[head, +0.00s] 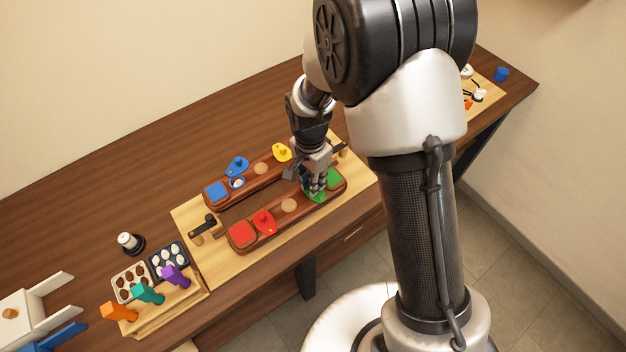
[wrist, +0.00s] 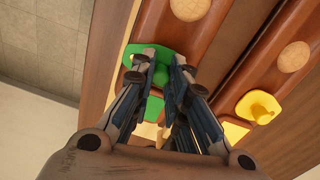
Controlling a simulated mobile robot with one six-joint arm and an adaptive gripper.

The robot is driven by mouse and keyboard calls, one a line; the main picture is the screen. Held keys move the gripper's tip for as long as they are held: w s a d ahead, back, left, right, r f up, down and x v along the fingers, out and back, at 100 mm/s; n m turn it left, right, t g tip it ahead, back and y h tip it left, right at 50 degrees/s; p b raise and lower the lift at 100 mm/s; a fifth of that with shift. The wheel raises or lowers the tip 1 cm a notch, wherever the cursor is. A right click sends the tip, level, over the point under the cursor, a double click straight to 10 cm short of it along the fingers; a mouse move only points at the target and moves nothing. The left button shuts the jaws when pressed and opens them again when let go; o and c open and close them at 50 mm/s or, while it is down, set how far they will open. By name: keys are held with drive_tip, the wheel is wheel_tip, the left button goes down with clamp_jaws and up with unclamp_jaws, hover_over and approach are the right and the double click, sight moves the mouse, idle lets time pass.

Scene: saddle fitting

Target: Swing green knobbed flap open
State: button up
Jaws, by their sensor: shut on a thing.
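The green knobbed flap (wrist: 140,55) lies on the front wooden bar, next to a green square patch (head: 335,178) at the bar's right end. In the head view the flap (head: 315,197) is mostly hidden under my gripper (head: 318,185). In the wrist view my gripper (wrist: 163,68) has its two fingers on either side of the flap's green knob (wrist: 159,76), shut on it. What lies under the flap cannot be seen.
A red flap (head: 264,222) and red square (head: 241,234) sit on the same bar. The rear bar holds a blue flap (head: 237,166) and a yellow flap (head: 282,152). A black latch (head: 203,225) stands at the board's left. Bare table lies behind.

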clamp_jaws()
drive_tip(key=n, duration=0.3)
drive_tip(key=s+a+n, duration=0.1)
drive_tip(key=n, duration=0.1)
drive_tip(key=shift+s+a+n+p, duration=0.1)
drive_tip(key=shift+n+p, duration=0.2)
drive_tip(key=n, duration=0.1)
drive_tip(key=s+n, duration=0.1)
drive_tip(key=n, duration=0.3)
drive_tip(key=shift+s+a, duration=0.2)
drive_tip(key=shift+s, duration=0.1)
drive_tip(key=n, duration=0.2)
drive_tip(key=s+n+p, duration=0.1)
drive_tip(key=n, duration=0.2)
drive_tip(key=shift+s+d+t, duration=0.1)
drive_tip(key=shift+s+t, duration=0.05)
drive_tip(key=shift+t, duration=0.25)
drive_tip(key=n, duration=0.1)
drive_tip(key=s+n+p, duration=0.1)
drive_tip(key=n, duration=0.1)
drive_tip(key=d+n+p, duration=0.1)
drive_tip(key=n, duration=0.1)
drive_tip(key=shift+s, duration=0.15)
drive_tip(key=shift+n, duration=0.3)
drive_tip(key=o, duration=0.6)
unclamp_jaws()
